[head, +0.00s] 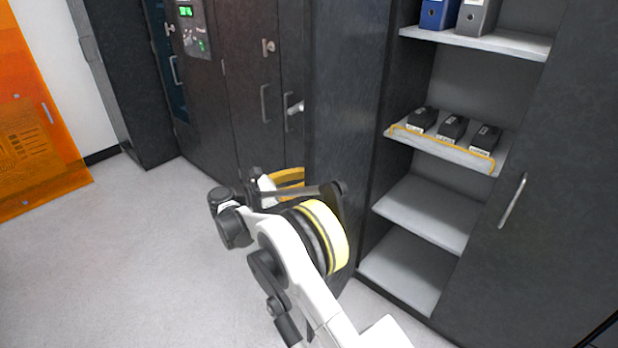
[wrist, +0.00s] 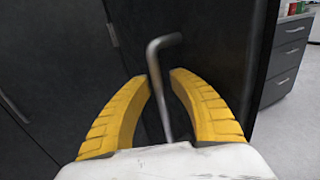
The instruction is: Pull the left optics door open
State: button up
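The left optics door (head: 347,95) is a dark panel swung out from the open-shelved cabinet, so the shelves show. The end of its metal handle (head: 297,108) sticks out on the door's left side. My gripper (head: 280,182) is low on that side, its far finger partly hidden by my wrist. In the wrist view my gripper (wrist: 160,80) has two yellow fingers apart, with the bent grey handle (wrist: 160,85) standing between them. Small gaps show beside the bar, so I see no clear grip. The dark door (wrist: 215,45) is behind it.
The right cabinet door (head: 555,180) has a vertical handle. Shelves hold black boxes (head: 452,128) and binders (head: 438,14). More dark cabinet doors (head: 245,70) stand behind on the left. An orange panel (head: 40,120) is far left. The floor (head: 140,250) at left is clear.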

dwell(0.3)
jog(key=v, duration=1.2)
